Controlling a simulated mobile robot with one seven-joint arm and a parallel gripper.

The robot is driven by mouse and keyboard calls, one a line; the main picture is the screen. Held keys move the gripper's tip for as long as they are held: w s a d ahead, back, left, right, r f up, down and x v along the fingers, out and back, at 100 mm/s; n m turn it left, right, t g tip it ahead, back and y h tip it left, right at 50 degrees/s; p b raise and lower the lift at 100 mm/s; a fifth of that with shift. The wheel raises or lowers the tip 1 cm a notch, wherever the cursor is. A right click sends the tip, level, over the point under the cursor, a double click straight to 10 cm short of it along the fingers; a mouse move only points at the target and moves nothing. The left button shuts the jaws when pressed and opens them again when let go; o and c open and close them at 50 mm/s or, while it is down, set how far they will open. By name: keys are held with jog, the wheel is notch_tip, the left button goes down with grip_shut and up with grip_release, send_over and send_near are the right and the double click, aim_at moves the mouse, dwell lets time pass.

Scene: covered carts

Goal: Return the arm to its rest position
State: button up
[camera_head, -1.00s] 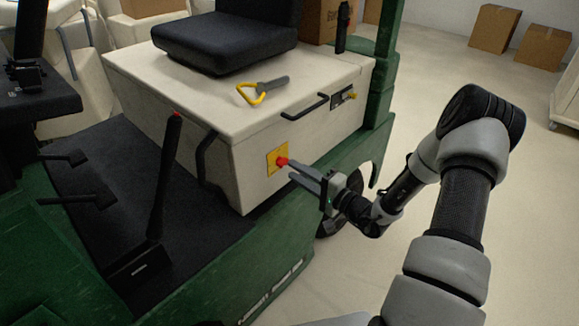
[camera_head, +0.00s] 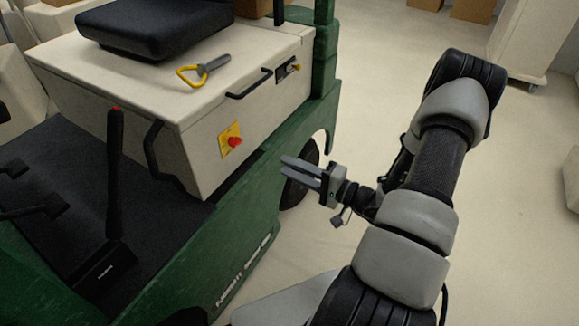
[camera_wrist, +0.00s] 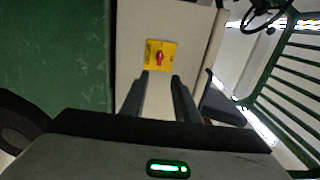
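My gripper (camera_head: 290,172) is at the centre of the head view, to the right of the cart's white box and clear of it. Its two fingers point left and stand a little apart, with nothing seen between them. In the wrist view my gripper (camera_wrist: 163,82) also shows two parted fingers. They point toward a red knob (camera_wrist: 159,58) on a yellow plate (camera_wrist: 150,65). In the head view the red knob (camera_head: 236,142) is on the side of the white box, left of the fingertips with a gap. My arm is bent, its elbow high at the right.
The green cart (camera_head: 240,240) carries the white box (camera_head: 185,100) and a black seat (camera_head: 150,30). A yellow-handled item (camera_head: 200,70) lies on the box lid. A black lever (camera_head: 115,170) stands at left. A white cabinet (camera_head: 535,40) is at the upper right. Floor right of the cart is open.

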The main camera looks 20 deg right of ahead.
jog(key=s+a+r+n+g+h, duration=0.3)
jog(key=s+a+r+n+g, duration=0.7)
jog(key=s+a+r+g, duration=0.45)
jog(key=s+d+r+t+h, duration=0.2)
jog(key=r+t+h, duration=0.15)
jog(key=r, duration=0.25)
jog(key=s+d+r+t+h, duration=0.2)
jog(key=s+r+h, duration=0.1)
jog(key=r+h, duration=0.15)
notch_tip(320, 180, up, 24)
jog(key=p, duration=2.2)
jog(key=shift+d+f+n+p, duration=0.15)
jog(key=shift+f+n+p, duration=0.1)
jog(key=shift+n+p, duration=0.1)
